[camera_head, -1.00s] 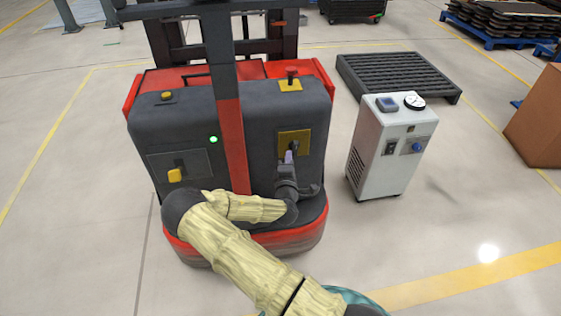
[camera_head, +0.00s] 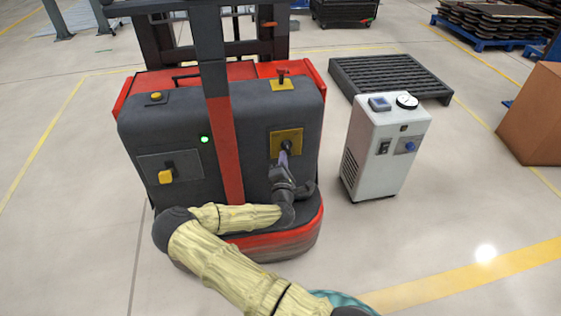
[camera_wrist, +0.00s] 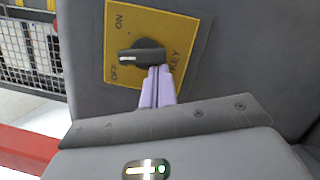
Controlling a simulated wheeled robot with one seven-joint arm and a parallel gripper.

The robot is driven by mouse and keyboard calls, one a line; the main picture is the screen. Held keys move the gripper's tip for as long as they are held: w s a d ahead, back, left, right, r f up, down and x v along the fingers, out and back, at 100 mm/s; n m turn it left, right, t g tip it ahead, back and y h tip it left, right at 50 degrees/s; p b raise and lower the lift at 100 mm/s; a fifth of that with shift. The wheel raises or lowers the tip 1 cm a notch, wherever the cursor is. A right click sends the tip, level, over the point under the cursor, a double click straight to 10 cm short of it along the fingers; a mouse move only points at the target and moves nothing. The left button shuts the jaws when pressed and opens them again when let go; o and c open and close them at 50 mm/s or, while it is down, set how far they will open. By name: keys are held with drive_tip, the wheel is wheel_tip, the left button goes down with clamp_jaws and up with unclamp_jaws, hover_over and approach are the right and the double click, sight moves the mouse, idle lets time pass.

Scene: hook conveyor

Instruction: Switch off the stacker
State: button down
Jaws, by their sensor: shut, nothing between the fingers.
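The stacker (camera_head: 140,125) is a dark grey and red machine with a mast, left of centre in the head view. A green lamp (camera_head: 205,139) on it is lit. Its yellow key plate (camera_head: 277,140), marked ON, OFF and KEY, also shows in the wrist view (camera_wrist: 190,35). The black key knob (camera_wrist: 142,54) lies crosswise there, its white mark at the left end beside the OFF label. My gripper (camera_head: 284,155) is shut and empty. Its pale purple fingertips (camera_wrist: 160,74) are at the knob's right part; I cannot tell whether they touch.
The stacker also carries a yellow knob (camera_head: 166,177), a yellow button (camera_head: 156,97) and a red-topped control (camera_head: 283,76). A white cabinet (camera_head: 390,150) with a gauge stands close on the right. A dark slatted platform (camera_head: 390,77) lies behind it. The floor at right front is clear.

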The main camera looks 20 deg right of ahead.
drive_tip(key=shift+d+f+n+t+b, duration=0.15)
drive_tip(key=shift+n+b, duration=0.15)
drive_tip(key=shift+n, duration=0.3)
drive_tip(key=shift+d+f+n+t+b, duration=0.15)
drive_tip(key=shift+n+b, duration=0.15)
drive_tip(key=shift+n, duration=0.3)
drive_tip(key=a+b, duration=0.1)
drive_tip(key=a+f+b, duration=0.2)
drive_tip(key=shift+w+a+f, duration=0.2)
drive_tip(key=shift+w+a, duration=0.05)
drive_tip(key=shift+w, duration=0.05)
drive_tip(key=r+p+v, duration=0.1)
drive_tip(key=v, duration=0.9)
drive_tip(key=shift+p, duration=0.35)
drive_tip(key=shift+s, duration=0.1)
